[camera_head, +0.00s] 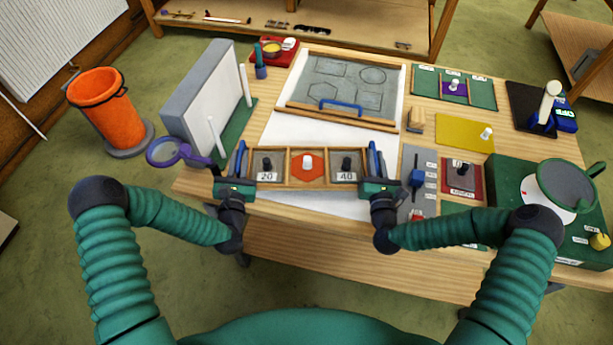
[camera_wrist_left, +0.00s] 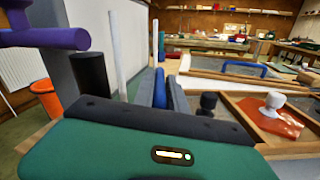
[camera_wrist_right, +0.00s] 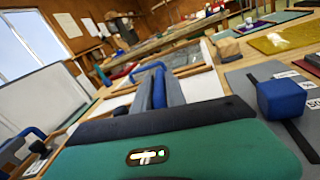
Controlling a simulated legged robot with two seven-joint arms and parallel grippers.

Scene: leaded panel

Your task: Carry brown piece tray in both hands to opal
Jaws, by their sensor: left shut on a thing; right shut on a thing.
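The brown piece tray (camera_head: 308,186) is level near the table's front edge; I cannot tell if it touches the table. It has three compartments: a dark knobbed block marked 20 (camera_head: 267,166), an orange hexagon piece with a white knob (camera_head: 308,164), and a dark knobbed block marked 40 (camera_head: 346,166). My left gripper (camera_head: 239,162) is shut on the tray's left end, and my right gripper (camera_head: 376,162) on its right end. The tray also shows in the left wrist view (camera_wrist_left: 238,109). I can read no label saying opal.
A white sheet (camera_head: 285,132) lies behind the tray, with a framed panel (camera_head: 345,84) and blue handle on it. A magnifier (camera_head: 166,152) and grey upright board (camera_head: 205,95) stand left. A slotted grey plate (camera_head: 416,160), red pad (camera_head: 463,190) and green box (camera_head: 515,180) crowd the right.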

